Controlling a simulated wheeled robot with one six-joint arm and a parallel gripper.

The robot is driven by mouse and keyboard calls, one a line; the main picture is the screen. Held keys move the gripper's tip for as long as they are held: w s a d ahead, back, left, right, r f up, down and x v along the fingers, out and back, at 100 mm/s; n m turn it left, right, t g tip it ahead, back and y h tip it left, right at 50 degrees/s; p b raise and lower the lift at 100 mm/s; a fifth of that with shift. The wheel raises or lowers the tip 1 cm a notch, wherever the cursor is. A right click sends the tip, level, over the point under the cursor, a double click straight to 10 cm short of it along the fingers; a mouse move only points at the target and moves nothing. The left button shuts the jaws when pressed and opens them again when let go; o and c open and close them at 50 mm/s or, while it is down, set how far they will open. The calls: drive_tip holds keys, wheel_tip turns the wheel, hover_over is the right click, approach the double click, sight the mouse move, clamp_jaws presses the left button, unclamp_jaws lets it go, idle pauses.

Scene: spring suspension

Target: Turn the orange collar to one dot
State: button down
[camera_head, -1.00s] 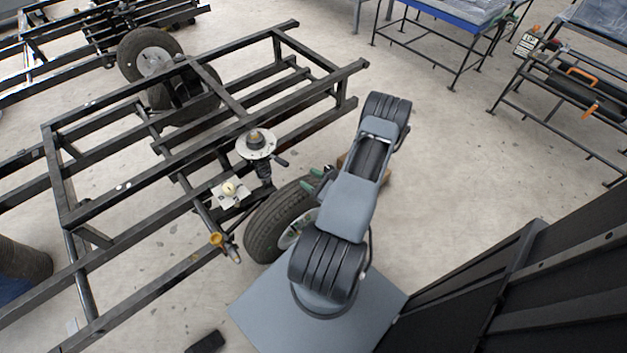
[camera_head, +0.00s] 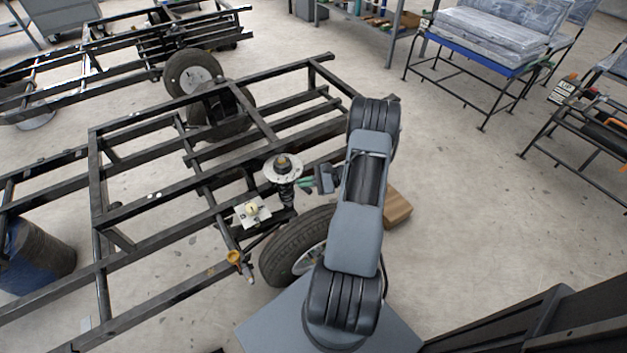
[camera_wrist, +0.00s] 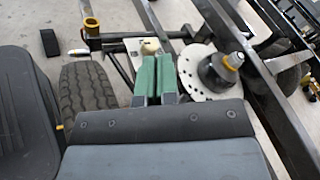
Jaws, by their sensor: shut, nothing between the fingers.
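My gripper (camera_head: 304,182) is shut and empty, its green fingers just right of the strut. In the wrist view the closed fingers (camera_wrist: 157,77) are side by side at the centre. The strut's pale round top plate (camera_head: 272,173) has holes and carries a dark cap (camera_wrist: 216,72). A small orange-yellow ring (camera_wrist: 235,60) sits on that cap, right of the fingers and apart from them. A separate orange-brass fitting (camera_head: 234,257) is at a rod end, lower left. I cannot tell which is the collar, and no dots are legible.
A black trailer frame (camera_head: 165,192) surrounds the strut, its beams close to the gripper. A tyre (camera_head: 290,249) stands below, beside a white plate with a pale ball (camera_head: 251,209). A cardboard box (camera_head: 397,208) is behind my arm.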

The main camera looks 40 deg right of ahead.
drive_tip(key=w+d+r+n+g+h, duration=0.2)
drive_tip(key=d+r+g+h, duration=0.1)
drive_tip(key=d+g+h, duration=0.25)
drive_tip(key=w+d+r+n+g+h, duration=0.1)
drive_tip(key=w+d+r+g+h, duration=0.1)
drive_tip(key=d+g+h, duration=0.35)
drive_tip(key=a+f+b, duration=0.1)
drive_tip(key=a+f, duration=0.1)
drive_tip(key=f, duration=0.3)
drive_tip(key=a+f+t+y+b, duration=0.1)
drive_tip(key=a+f, duration=0.2)
drive_tip(key=f, duration=0.2)
drive_tip(key=shift+s+a+m, duration=0.3)
drive_tip(key=shift+s, duration=0.05)
drive_tip(key=shift+a, duration=0.1)
drive_tip(key=shift+s+a+m+t, duration=0.15)
drive_tip(key=shift+a+m+t, duration=0.15)
drive_tip(key=shift+m, duration=0.1)
